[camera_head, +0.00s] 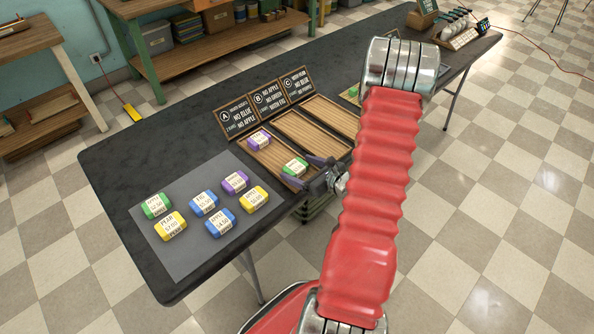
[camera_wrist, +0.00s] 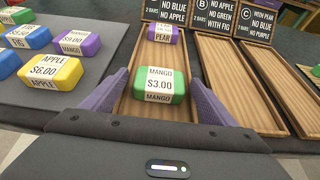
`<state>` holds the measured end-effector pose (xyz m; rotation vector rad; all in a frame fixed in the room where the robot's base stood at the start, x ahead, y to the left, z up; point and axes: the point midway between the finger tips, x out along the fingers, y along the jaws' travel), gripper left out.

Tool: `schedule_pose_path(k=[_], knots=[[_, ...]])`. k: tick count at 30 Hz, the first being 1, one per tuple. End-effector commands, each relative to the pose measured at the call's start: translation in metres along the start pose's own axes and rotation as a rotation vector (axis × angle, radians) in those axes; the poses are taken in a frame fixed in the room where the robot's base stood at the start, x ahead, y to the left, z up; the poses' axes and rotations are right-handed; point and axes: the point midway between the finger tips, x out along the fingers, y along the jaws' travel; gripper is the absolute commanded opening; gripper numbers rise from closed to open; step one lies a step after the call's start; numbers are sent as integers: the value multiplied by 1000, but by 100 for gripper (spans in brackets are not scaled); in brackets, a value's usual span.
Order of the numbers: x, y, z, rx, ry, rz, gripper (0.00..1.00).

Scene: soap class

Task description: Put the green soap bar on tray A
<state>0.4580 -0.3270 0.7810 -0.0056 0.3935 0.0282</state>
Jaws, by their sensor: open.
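A green soap bar (camera_head: 295,167) with a mango label lies in the front part of tray A (camera_head: 272,158), the leftmost wooden tray. In the wrist view this green bar (camera_wrist: 152,86) lies between the two purple fingers of my gripper (camera_wrist: 155,80). The fingers are open, one on each side, with visible gaps to the bar. A purple bar (camera_wrist: 165,33) with a pear label lies at the back of tray A. Another green bar (camera_head: 156,205) lies on the grey mat (camera_head: 181,262) at the left.
Trays B (camera_head: 303,132) and C (camera_head: 333,116) stand right of tray A and look empty. Sign boards (camera_head: 237,116) stand behind the trays. Several blue, yellow and purple bars lie on the mat. The dark table (camera_head: 130,155) is bare behind the mat.

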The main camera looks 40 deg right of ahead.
Motion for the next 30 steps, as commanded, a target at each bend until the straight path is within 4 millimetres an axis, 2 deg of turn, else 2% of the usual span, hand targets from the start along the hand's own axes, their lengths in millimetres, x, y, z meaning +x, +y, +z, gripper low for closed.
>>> schedule_pose_path(k=[21,30], knots=[[-96,-1,0,0,0,-4,81],[-115,0,0,-1,1,0,81]])
